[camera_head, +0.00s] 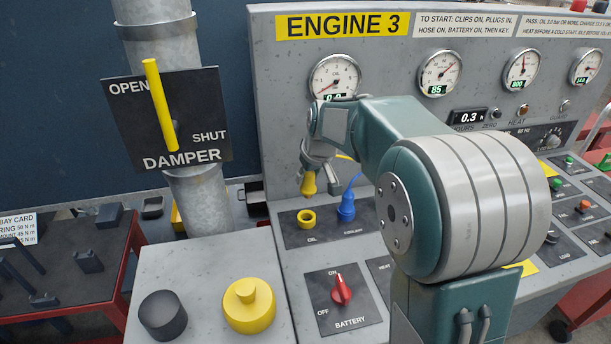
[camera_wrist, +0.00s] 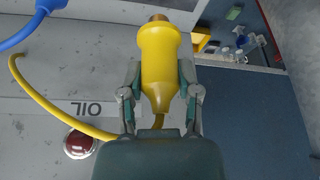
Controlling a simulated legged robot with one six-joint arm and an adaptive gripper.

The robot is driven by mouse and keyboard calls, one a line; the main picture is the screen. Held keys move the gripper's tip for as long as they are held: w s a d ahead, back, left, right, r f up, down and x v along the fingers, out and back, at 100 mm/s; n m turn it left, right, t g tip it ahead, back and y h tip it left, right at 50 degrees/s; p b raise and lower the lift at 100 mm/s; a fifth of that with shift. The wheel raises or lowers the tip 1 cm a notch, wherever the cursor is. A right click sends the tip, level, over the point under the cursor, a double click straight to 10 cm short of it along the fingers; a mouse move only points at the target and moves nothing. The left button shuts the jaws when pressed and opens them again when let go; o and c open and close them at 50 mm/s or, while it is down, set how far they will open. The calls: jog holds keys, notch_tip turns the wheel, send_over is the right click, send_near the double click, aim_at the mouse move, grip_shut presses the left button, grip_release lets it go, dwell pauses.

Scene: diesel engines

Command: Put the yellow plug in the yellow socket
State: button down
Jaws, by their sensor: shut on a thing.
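My gripper (camera_head: 318,166) is shut on the yellow plug (camera_head: 309,184) and holds it above the panel, nose down. In the wrist view the plug (camera_wrist: 159,58) sits between both fingers (camera_wrist: 159,88), with its brass-coloured tip at the top of the picture. A yellow cable (camera_wrist: 50,105) runs from the wall beside an OIL label. The yellow socket (camera_head: 307,219) is an open ring on the dark plate, just below the plug. The plug is apart from it. The socket is not seen in the wrist view.
A blue plug (camera_head: 347,206) stands on the same plate, right of the yellow socket. The red battery switch (camera_head: 341,289) is below, and a yellow knob (camera_head: 248,305) and black knob (camera_head: 163,315) are at the front left. The damper lever (camera_head: 160,105) is at left.

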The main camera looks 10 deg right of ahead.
aim_at(309, 198)
jog(key=shift+f, duration=0.45)
jog(key=shift+a+f, duration=0.2)
jog(key=shift+f, duration=0.35)
jog(key=shift+a+f, duration=0.2)
jog(key=shift+f, duration=0.3)
jog(key=shift+d+f, duration=0.25)
jog(key=shift+f, duration=0.95)
jog(key=shift+a+f, duration=0.1)
jog(key=shift+f, duration=1.5)
jog(key=shift+c, duration=1.2)
grip_release()
